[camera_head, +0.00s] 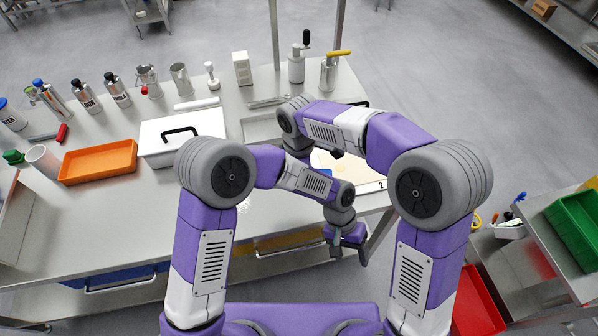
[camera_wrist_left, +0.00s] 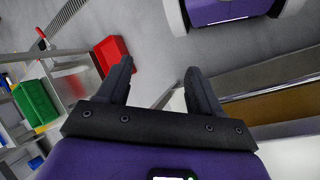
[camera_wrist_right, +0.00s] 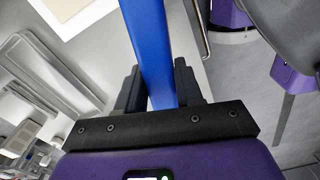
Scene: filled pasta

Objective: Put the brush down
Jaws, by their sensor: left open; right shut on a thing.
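The brush shows only as a long, flat blue piece (camera_wrist_right: 148,40) in the right wrist view; its far end runs out of the picture and I see no bristles. My right gripper (camera_wrist_right: 158,80) is shut on this blue piece, above the metal table. My left gripper (camera_head: 348,250) is empty and beyond the table's front edge. Its fingers stand apart in the left wrist view (camera_wrist_left: 158,80).
The metal table (camera_head: 110,225) has a shallow metal tray (camera_head: 260,127), a white lidded box (camera_head: 160,148), an orange tray (camera_head: 98,161) and a pale board marked 2 (camera_head: 369,188). Bottles and canisters line the back. Red (camera_head: 478,305) and green (camera_head: 575,222) bins stand right. The table's front left is clear.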

